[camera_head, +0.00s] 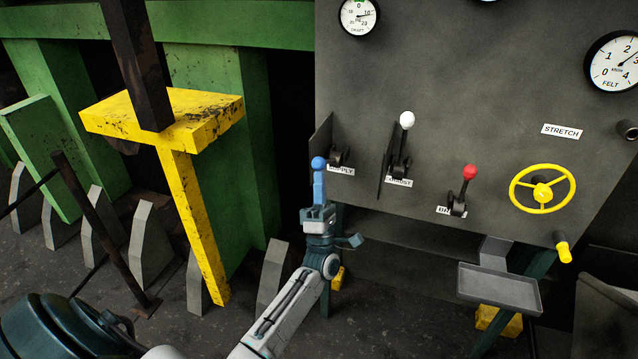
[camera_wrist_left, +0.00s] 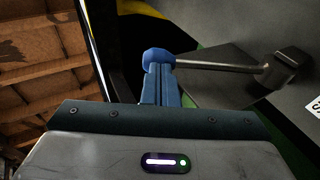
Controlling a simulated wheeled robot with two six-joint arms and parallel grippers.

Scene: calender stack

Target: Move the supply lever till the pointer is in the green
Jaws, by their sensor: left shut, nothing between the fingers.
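The supply lever's blue knob (camera_head: 318,163) is at the left of the grey panel, above the partly covered SUPPLY label (camera_head: 342,170). My left gripper (camera_head: 319,185) points up just below the knob, with its fingers shut and empty. In the left wrist view the blue knob (camera_wrist_left: 157,57) sits at the tips of the shut fingers (camera_wrist_left: 159,84), seeming to touch them. The lever's rod (camera_wrist_left: 215,66) runs right to its pivot (camera_wrist_left: 282,72). The upper-left gauge (camera_head: 360,14) shows a green band near the top and its pointer turned right, outside the green. My right gripper is out of view.
A white-knobbed lever (camera_head: 406,120) and a red-knobbed lever (camera_head: 469,172) stand right of the supply lever. Further right are a yellow handwheel (camera_head: 542,189) and the FELT gauge (camera_head: 615,62). A small tray (camera_head: 499,290) hangs below the panel. A yellow post (camera_head: 185,200) stands left.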

